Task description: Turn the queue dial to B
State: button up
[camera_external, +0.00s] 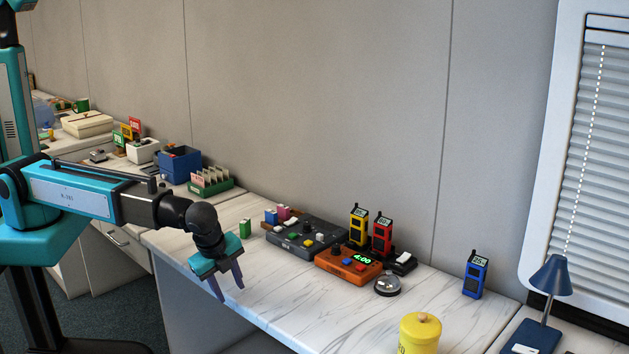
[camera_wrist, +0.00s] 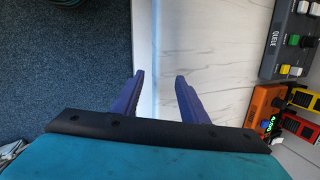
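A dark grey control box (camera_external: 316,229) stands on the marble-look desk. The wrist view shows part of the box at the upper right edge with the label QUEUE (camera_wrist: 275,40) and several coloured knobs or buttons. I cannot tell for sure which knob is the queue dial, and its setting is not readable. My gripper (camera_external: 231,293) is open and empty, pointing down near the desk's front edge, left of and apart from the box. In the wrist view the purple fingers (camera_wrist: 160,76) are spread, with only the desk edge and floor beneath.
An orange timer box (camera_external: 348,263) reading 4:00 stands right of the grey box, with yellow and red radios (camera_external: 382,233) behind. A round silver-and-black item (camera_external: 387,284), a blue radio (camera_external: 475,273) and a yellow canister (camera_external: 420,335) stand farther right. The front desk strip is mostly clear.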

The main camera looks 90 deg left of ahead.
jog(key=w+a+r+n+t+h, duration=0.1)
jog(key=w+a+r+n, duration=0.35)
jog(key=a, duration=0.25)
jog(key=w+a+r+n, duration=0.3)
jog(key=w+a, duration=0.3)
jog(key=a, duration=0.1)
jog(key=n+t+p, duration=0.2)
jog(key=n, duration=0.5)
send_near(306, 223)
jog(key=a+v, duration=0.1)
jog(key=v, duration=0.4)
jog(key=shift+w+d+r+h, duration=0.15)
jog(key=shift+d+r+h, duration=0.15)
jog(key=shift+r, duration=0.05)
jog(key=shift+f, duration=0.1)
jog(key=shift+p+x, duration=1.15)
jog(key=shift+x, duration=5.65)
grip_shut()
